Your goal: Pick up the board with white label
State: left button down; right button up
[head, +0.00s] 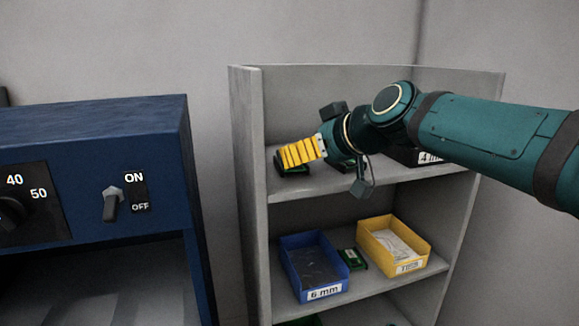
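My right arm reaches in from the right across the upper shelf. Its gripper (308,151) is at the left part of that shelf. A yellow ribbed piece shows at its tip; I cannot tell if it is part of the gripper or a thing in front of it. A dark green board (291,169) shows just below this piece on the upper shelf. Another small green board (352,259) lies on the middle shelf between two bins. No white label is clear on either board. My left gripper is not in view.
A grey shelf unit (248,190) holds a blue bin (292,284) labelled 6 mm and a yellow bin (420,255) with a white label. A dark bin labelled 4 mm is partly behind my arm. A blue machine (165,150) with an ON/OFF switch (112,204) stands left.

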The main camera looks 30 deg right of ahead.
jog(key=shift+f+x, duration=0.15)
jog(key=shift+x, duration=1.35)
jog(key=shift+f+x, duration=0.15)
jog(key=shift+x, duration=1.4)
jog(key=shift+s+d, duration=0.1)
jog(key=shift+s, duration=0.1)
jog(key=c, duration=1.2)
